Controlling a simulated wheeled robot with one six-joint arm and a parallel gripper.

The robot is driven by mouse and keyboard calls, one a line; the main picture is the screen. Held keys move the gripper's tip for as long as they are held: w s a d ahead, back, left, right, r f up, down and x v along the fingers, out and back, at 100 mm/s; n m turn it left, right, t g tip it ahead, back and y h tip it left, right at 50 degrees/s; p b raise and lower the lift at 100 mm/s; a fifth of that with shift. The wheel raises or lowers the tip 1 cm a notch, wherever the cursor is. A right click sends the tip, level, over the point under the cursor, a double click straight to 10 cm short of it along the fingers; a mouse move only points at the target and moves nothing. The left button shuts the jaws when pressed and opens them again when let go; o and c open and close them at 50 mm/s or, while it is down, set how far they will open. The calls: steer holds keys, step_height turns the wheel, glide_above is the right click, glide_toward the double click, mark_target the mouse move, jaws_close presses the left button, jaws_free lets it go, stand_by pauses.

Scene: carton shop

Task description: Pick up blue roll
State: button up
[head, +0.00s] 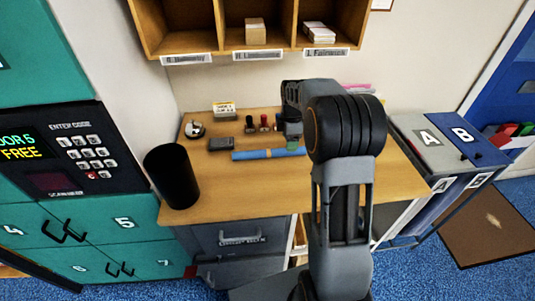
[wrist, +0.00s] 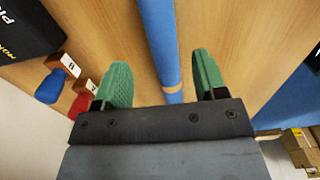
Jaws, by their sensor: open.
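The blue roll (head: 255,154) is a long thin blue tube with a tan band, lying across the wooden table in the head view. In the wrist view the blue roll (wrist: 159,40) runs from the top edge down between my fingers, with its tan band near the palm. My gripper (wrist: 161,82) is open, with one green finger on each side of the roll and a gap on both sides. In the head view my gripper (head: 292,143) is at the roll's right part, and my arm hides some of that end.
Stamps (head: 263,123) and a dark box (head: 221,144) stand on the table (head: 215,188) behind the roll. A black bin (head: 172,177) is at the left. Wooden pigeonholes (head: 190,52) hang above. Boxes marked A and B (head: 440,137) are at the right. The table's front is clear.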

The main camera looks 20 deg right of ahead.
steer(key=shift+s+f+p, duration=0.2)
steer(key=shift+f+p, duration=0.1)
steer(key=shift+f, duration=2.2)
steer(key=shift+c, duration=0.5)
steer(key=c, duration=0.9)
